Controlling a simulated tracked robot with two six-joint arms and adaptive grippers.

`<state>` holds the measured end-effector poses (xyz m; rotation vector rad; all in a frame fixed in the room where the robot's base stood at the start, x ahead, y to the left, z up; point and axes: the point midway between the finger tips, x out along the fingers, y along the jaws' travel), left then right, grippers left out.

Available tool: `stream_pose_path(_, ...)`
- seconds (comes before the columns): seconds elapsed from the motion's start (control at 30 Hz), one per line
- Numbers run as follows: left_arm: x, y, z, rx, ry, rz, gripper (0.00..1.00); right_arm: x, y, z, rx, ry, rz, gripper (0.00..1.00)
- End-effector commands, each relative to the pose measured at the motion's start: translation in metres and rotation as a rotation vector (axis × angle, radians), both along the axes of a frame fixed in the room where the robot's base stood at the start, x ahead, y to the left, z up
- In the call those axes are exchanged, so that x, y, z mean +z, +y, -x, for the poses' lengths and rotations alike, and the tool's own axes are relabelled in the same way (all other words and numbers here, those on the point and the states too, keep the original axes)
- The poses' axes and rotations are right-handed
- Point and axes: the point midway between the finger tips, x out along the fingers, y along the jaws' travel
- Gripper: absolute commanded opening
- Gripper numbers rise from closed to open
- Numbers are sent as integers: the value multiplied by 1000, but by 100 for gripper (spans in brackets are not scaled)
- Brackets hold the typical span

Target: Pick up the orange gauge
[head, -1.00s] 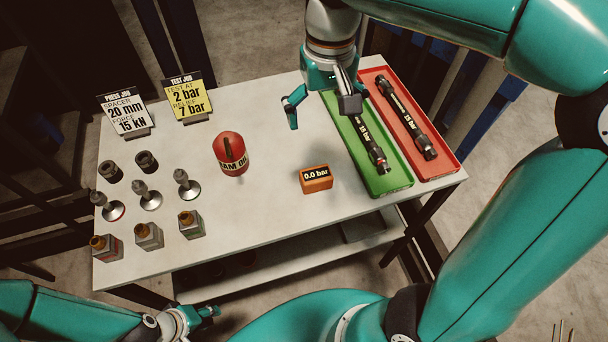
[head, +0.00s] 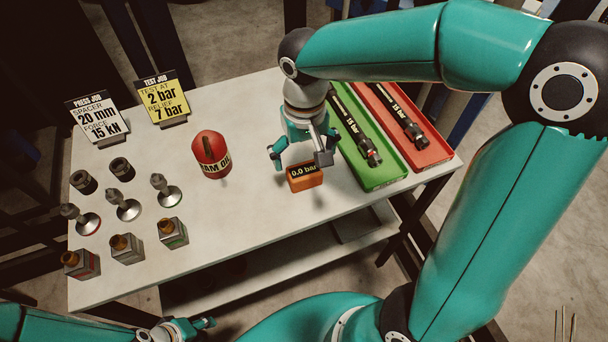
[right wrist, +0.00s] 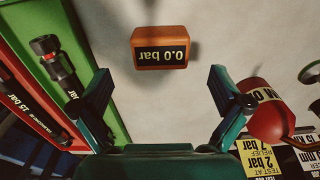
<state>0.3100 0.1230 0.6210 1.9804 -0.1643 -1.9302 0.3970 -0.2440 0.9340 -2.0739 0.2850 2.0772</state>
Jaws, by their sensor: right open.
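The orange gauge (head: 305,178) with a black "0.0 bar" display sits on the white table, left of the green tray. It also shows in the right wrist view (right wrist: 160,48), beyond and between my fingers. My right gripper (head: 300,160) is open and empty, with its fingers apart just behind and above the gauge; in the right wrist view (right wrist: 160,90) nothing is between the fingertips. My left gripper (head: 203,324) is low at the front, below the table edge, and its jaw opening is too small to make out.
A red ram oil bottle (head: 211,155) stands left of the gauge. The green tray (head: 385,180) and red tray (head: 433,155) hold hoses at the right. Several fittings and blocks stand at the left, with two signs behind. The table front around the gauge is clear.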

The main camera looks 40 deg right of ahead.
Motion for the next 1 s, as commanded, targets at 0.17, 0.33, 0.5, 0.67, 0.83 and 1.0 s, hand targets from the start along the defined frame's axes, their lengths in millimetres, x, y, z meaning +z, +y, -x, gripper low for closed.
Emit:
stream_pose_path(0.17, 0, 0, 0, 0, 0, 0, 40, -10, 0, 0, 0, 1, 1, 100)
stream_pose_path(0.33, 1, 0, 0, 0, 0, 0, 40, -32, 1, 1, 0, 5, 0, 100)
stream_pose_path(0.5, 1, 0, 0, 0, 0, 0, 40, -53, 1, 0, 0, 2, -1, 100)
stream_pose_path(0.67, 0, 0, 0, 0, 0, 0, 40, -56, 1, 0, -1, -1, -1, 100)
stream_pose_path(0.83, 0, 0, 0, 0, 0, 0, 40, -56, 1, 0, 0, -1, -1, 93)
stream_pose_path(1.0, 0, 0, 0, 0, 0, 0, 40, -56, 1, 0, 0, -1, -1, 65)
